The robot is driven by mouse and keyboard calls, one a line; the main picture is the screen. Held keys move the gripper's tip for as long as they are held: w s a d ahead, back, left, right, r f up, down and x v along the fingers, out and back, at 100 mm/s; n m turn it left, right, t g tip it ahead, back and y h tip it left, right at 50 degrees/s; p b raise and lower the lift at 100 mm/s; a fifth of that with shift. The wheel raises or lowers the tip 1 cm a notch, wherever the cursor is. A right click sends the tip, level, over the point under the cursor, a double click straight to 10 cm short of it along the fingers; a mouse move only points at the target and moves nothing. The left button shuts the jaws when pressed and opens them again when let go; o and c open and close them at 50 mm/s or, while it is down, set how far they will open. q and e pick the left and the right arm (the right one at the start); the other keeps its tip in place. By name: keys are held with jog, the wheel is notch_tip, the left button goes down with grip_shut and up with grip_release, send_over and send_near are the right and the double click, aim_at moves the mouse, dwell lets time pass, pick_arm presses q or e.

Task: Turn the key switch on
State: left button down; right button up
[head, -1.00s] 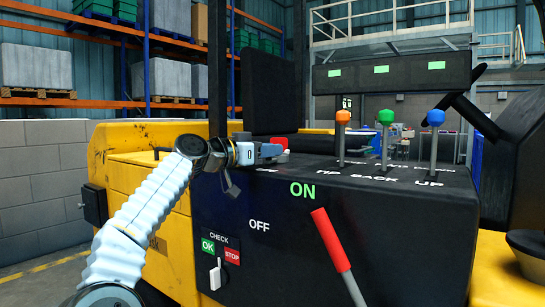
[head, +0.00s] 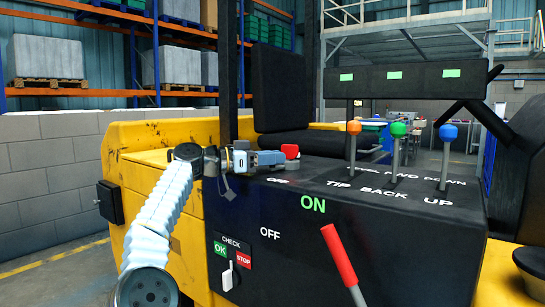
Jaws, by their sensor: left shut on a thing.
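A red knob (head: 291,151), which looks like the key switch, sits on top of the black console near its back left edge. My left gripper (head: 282,158) reaches it from the left, lying nearly level just above the console top, and is shut on the red knob. The fingers partly hide the knob and its lower part. White lettering (head: 277,180) on the console top in front of it is partly unreadable. My right gripper is not in view.
The black console (head: 400,240) carries orange (head: 354,127), green (head: 398,129) and blue (head: 448,132) topped levers at right. A red-handled lever (head: 339,255) stands by ON and OFF labels. A white CHECK switch (head: 227,276) is on the front face. A black seat (head: 279,90) stands behind.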

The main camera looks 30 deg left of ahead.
pick_arm(q)
jog(key=c, duration=1.2)
grip_release()
jog(key=shift+o, duration=0.2)
jog(key=shift+s+a, duration=0.2)
jog(key=b+v, duration=0.1)
jog(key=v, duration=1.2)
jog(key=shift+b, duration=0.3)
jog(key=shift+s, duration=0.1)
